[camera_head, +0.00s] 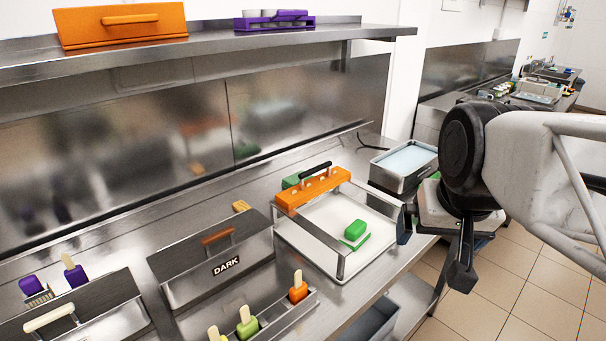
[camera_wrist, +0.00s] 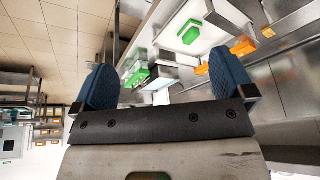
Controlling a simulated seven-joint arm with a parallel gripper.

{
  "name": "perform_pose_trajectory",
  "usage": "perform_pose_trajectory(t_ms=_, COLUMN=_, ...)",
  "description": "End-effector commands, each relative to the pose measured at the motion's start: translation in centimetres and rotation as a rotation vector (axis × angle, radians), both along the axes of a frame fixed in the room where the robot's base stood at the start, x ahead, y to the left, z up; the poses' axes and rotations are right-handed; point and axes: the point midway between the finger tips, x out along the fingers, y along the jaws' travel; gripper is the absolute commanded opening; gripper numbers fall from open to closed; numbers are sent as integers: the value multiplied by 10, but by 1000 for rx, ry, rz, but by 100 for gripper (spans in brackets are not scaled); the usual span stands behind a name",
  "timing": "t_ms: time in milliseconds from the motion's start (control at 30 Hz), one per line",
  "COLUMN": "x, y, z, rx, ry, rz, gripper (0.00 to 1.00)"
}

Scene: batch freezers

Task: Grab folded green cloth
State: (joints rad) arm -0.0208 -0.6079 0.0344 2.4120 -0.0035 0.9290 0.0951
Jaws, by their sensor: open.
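My gripper (camera_wrist: 165,82) is open, its two blue-padded fingers wide apart with nothing held between them. In the head view my gripper (camera_head: 432,246) hangs at the right, past the front right corner of the tray. A rounded green piece (camera_head: 355,230) with a flat green edge below it lies in the white-floored tray; it also shows in the wrist view (camera_wrist: 190,35). A second green piece (camera_head: 291,180) is partly hidden behind the orange bar. The wrist view shows stacked green and white items (camera_wrist: 135,72) beyond the fingers. I cannot tell which green thing is the folded cloth.
A metal tray (camera_head: 340,262) with an orange bar (camera_head: 313,187) and black handle stands on the steel counter. Left of it are a lidded box marked DARK (camera_head: 213,264) and a rack of coloured pops (camera_head: 282,315). A steel pan (camera_head: 404,162) sits behind.

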Motion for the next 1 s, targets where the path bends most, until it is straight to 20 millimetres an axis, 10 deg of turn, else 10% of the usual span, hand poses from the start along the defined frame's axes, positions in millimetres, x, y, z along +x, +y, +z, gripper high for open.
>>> perform_pose_trajectory(t_ms=400, x=100, y=21, z=52, rx=57, ry=9, rz=-99, gripper=100)
perform_pose_trajectory(t_ms=1000, x=243, y=61, z=53, rx=109, ry=102, rz=-242, gripper=100)
